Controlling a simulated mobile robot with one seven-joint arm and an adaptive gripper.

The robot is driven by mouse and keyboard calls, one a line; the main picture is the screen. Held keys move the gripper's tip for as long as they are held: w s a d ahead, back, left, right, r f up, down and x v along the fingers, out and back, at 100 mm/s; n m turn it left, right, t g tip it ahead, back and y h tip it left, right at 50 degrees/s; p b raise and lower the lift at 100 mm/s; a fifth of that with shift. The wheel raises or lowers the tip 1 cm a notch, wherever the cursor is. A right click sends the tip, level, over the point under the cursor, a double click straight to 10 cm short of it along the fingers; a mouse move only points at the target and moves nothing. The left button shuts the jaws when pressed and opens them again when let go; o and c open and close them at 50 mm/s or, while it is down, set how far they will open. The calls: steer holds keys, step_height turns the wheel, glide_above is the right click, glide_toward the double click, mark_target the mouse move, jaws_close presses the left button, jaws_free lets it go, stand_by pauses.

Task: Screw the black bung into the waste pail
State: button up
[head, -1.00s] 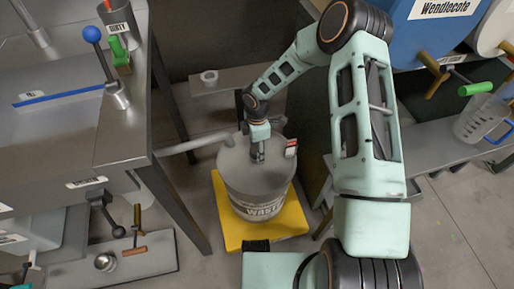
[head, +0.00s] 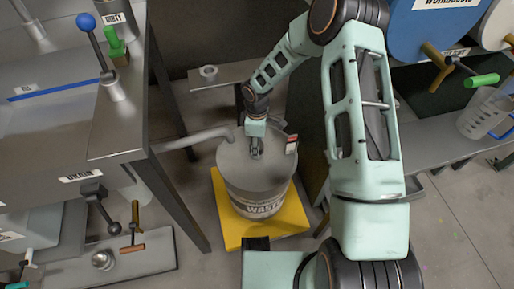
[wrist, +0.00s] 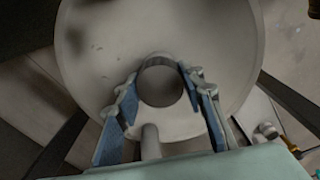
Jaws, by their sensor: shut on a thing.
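The waste pail (head: 257,185) is a grey drum labelled "WASTE" standing upright on a yellow mat (head: 233,228). Its pale lid (wrist: 95,45) fills most of the wrist view. My gripper (head: 256,154) points down at the lid's middle; it also shows in the wrist view (wrist: 160,82). Its blue-padded fingers are closed on either side of a round, dark grey piece, which I take to be the black bung (wrist: 161,86). The bung is at the lid, but its underside and any thread are hidden, so I cannot tell how deep it sits.
A grey pipe (head: 190,140) runs from the steel bench (head: 118,135) to the pail's left side. A shelf (head: 230,73) with a small white ring is behind. A blue drum (head: 432,30) is at upper right.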

steer(key=m+b, duration=0.1)
steer(key=m, duration=0.3)
steer(key=shift+f+m+b, duration=0.15)
steer(key=shift+m+b, duration=0.2)
steer(key=shift+m, duration=0.05)
steer(key=m, duration=0.3)
steer(key=shift+m+b, duration=0.35)
steer(key=shift+m, duration=0.05)
steer(key=o, duration=1.1)
